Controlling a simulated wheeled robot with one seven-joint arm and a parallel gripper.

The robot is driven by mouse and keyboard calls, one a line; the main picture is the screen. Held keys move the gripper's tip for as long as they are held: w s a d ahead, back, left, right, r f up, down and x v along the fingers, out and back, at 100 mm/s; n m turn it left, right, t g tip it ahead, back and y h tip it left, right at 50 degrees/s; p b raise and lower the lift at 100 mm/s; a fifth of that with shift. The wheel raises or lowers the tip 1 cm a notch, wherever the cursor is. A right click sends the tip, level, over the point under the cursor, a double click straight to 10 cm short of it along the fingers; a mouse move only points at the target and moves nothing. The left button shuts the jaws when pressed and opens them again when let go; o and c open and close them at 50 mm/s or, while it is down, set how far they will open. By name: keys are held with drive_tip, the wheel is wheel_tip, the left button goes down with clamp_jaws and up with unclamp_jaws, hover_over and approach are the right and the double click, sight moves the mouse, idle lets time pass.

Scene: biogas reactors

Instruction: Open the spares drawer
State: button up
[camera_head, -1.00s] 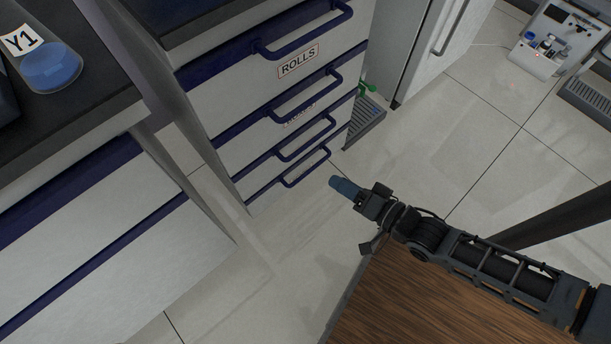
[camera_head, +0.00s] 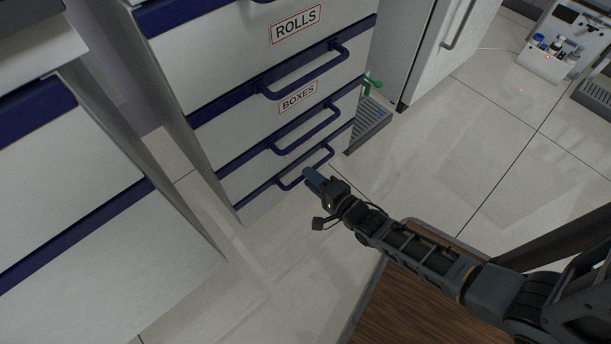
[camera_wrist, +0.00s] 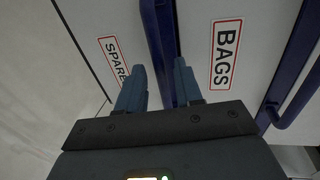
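The spares drawer (camera_head: 262,203) is the lowest drawer of the white and dark-blue cabinet, and it looks shut. Its dark-blue bar handle (camera_head: 291,185) is partly behind my gripper in the head view. My gripper (camera_head: 310,176) is at this handle. In the wrist view my gripper (camera_wrist: 158,82) is open, with one blue finger on each side of the handle bar (camera_wrist: 158,35). I cannot tell whether the fingers touch the bar. The partly hidden SPARES label (camera_wrist: 114,62) is left of the fingers.
The BAGS label (camera_wrist: 225,52) and another blue handle (camera_wrist: 297,95) are right of the fingers. The drawers labelled BOXES (camera_head: 298,97) and ROLLS (camera_head: 296,24) are above and shut. A brown wooden surface (camera_head: 400,310) lies below my arm.

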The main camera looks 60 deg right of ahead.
drive_tip(key=shift+b+x, duration=0.35)
drive_tip(key=shift+x, duration=1.1)
drive_tip(key=shift+c, duration=0.2)
clamp_jaws()
